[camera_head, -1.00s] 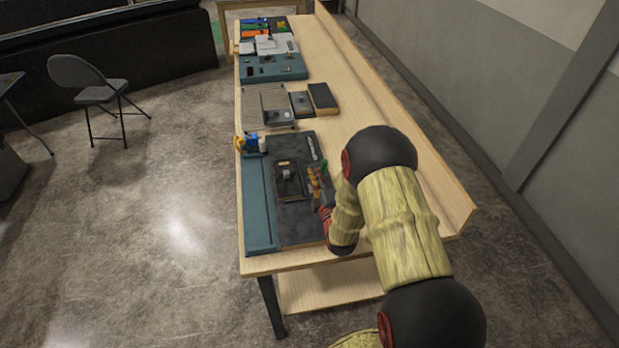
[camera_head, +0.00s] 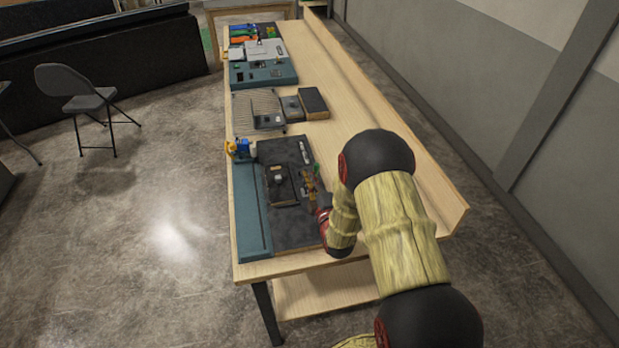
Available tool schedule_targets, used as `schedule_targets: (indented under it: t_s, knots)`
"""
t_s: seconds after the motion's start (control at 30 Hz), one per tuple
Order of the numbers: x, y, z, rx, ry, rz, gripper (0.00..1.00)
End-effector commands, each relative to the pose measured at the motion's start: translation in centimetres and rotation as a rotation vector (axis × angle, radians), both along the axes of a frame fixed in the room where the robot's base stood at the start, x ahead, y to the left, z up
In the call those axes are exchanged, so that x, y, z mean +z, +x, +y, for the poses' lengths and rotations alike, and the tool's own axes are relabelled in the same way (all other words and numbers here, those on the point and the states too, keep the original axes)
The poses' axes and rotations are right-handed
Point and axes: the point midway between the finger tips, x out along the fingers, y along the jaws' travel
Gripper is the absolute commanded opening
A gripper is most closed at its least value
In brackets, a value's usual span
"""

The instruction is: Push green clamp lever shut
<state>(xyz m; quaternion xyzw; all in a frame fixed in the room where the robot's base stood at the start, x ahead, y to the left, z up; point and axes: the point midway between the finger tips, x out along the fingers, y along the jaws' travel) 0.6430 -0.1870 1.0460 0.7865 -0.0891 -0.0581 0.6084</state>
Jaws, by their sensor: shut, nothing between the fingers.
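A small green piece (camera_head: 317,168), which looks like the green clamp lever, stands at the right edge of the black board (camera_head: 290,232). Its angle is too small to tell. Small orange-brown clamp parts (camera_head: 309,187) sit just in front of it. My gripper (camera_head: 324,199) is low over the right side of the board, beside these parts and nearer to me than the green piece. It looks shut and empty. My wrist partly hides it, and I cannot tell whether it touches anything.
A teal strip (camera_head: 250,215) runs along the board's left side, with blue and yellow parts (camera_head: 240,148) at its far end. A wire rack (camera_head: 252,106), dark boxes (camera_head: 313,103) and a teal panel (camera_head: 262,73) stand farther back. The wooden bench's right side (camera_head: 385,110) is clear.

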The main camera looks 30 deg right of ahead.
Motion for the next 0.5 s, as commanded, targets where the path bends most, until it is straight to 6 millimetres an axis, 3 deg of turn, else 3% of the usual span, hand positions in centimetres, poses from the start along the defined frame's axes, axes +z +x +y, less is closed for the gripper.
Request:
schedule_targets:
  t_s: [0.5]
  knots:
    - [0.0, -0.3, -1.3, -0.002, 0.133, -0.042, 0.00]
